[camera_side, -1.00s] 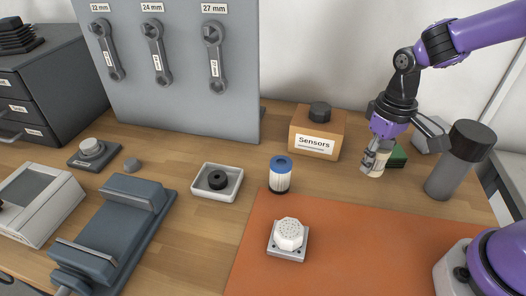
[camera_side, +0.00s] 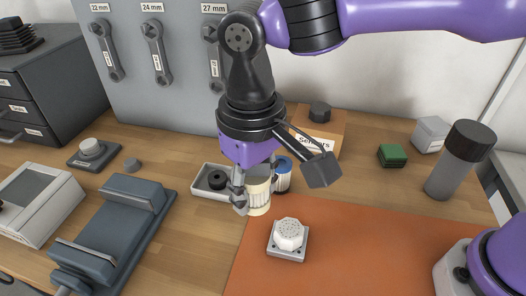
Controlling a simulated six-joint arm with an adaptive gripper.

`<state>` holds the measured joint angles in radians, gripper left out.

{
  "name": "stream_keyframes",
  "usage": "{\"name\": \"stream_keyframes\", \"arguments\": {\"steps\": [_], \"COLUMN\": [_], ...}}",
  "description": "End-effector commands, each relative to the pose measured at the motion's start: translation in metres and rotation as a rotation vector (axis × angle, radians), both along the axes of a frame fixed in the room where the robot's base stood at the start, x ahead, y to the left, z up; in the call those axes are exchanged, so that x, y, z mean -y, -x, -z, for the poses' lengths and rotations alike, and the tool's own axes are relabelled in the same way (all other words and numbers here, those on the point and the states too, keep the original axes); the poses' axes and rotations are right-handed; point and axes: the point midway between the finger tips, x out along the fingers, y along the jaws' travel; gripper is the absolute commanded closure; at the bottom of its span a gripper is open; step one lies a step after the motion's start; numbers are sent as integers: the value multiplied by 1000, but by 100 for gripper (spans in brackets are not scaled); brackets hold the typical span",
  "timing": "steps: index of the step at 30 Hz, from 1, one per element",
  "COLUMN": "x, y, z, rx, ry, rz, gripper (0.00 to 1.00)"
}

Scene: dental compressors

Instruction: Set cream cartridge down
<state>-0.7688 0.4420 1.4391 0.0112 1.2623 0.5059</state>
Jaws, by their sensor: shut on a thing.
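The cream cartridge (camera_side: 259,194) is a pale ribbed cylinder, held upright at the middle of the view. My gripper (camera_side: 255,190) points down and is shut on it, with one finger on its left side and the other partly hidden. The cartridge appears just in front of the blue-capped white cartridge (camera_side: 283,175), which it partly covers. Whether its base touches the table or is slightly above it I cannot tell.
A white tray (camera_side: 205,192) with a black ring (camera_side: 217,180) stands close left, partly hidden. A white round part on a square base (camera_side: 289,238) sits on the orange mat (camera_side: 370,250). The Sensors box (camera_side: 325,130) is behind; a green block (camera_side: 392,155) and grey cylinder (camera_side: 460,160) stand right.

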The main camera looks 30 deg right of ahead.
Motion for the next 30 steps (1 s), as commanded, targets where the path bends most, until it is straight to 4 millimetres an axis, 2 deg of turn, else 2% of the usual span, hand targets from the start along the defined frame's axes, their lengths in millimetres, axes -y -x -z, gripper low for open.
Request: {"name": "stream_keyframes", "arguments": {"steps": [1,3,6,10,14,24,30], "x": [-24,-50,-78,-97,-100,-76,-73], "y": [5,12,23,33,24,-58,-75], "z": [3,6,10,13,22,73,83], "rx": [-1,-1,1,0,0,1,2], "ry": [1,1,0,-1,0,-2,-3], "rz": [-37,-70,-106,-133,-136,-134,-139], "gripper": [95,95,95,95,95,95,95]}}
